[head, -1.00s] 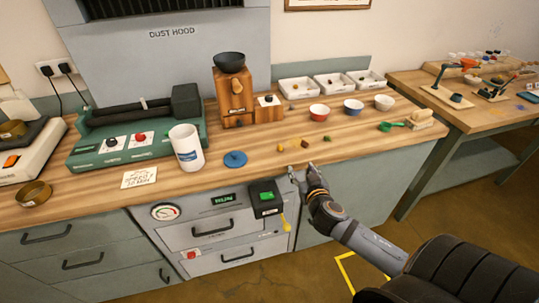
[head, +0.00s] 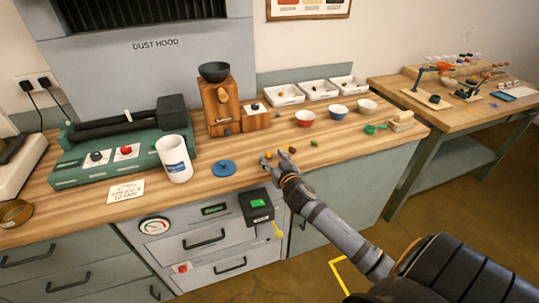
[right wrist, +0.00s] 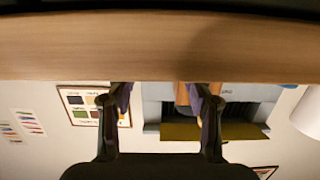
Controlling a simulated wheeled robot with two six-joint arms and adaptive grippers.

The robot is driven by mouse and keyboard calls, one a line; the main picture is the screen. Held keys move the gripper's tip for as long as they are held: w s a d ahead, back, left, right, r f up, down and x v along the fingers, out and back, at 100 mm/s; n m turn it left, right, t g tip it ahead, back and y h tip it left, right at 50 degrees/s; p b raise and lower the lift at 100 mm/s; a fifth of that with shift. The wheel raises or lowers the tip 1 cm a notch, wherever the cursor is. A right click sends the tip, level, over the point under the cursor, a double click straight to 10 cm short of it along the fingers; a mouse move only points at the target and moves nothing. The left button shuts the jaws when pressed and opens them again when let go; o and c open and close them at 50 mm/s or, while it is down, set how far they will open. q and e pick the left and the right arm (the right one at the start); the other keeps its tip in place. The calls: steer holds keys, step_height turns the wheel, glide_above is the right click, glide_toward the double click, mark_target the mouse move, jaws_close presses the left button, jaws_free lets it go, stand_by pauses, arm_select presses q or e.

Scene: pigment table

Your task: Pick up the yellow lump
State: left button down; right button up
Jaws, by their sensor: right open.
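The yellow lump (head: 268,154) is a small piece on the wooden worktop, right of the blue lid, in the head view. My right gripper (head: 276,158) is open at the front edge of the worktop, its fingertips close beside the lump and partly overlapping it in the picture. I cannot tell whether they touch it. In the right wrist view the two fingers of the gripper (right wrist: 160,98) stand apart with no lump seen between them. My left gripper is not in view.
A brown lump (head: 292,149) and a green lump (head: 312,143) lie just right of the yellow one. A black switch box (head: 257,206) is on the front below.

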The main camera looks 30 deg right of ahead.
mark_target(269, 154)
steer(key=x, duration=0.3)
steer(key=shift+w+a+f, duration=0.1)
steer(key=shift+w+a, duration=0.05)
steer(key=shift+c, duration=1.2)
jaws_close()
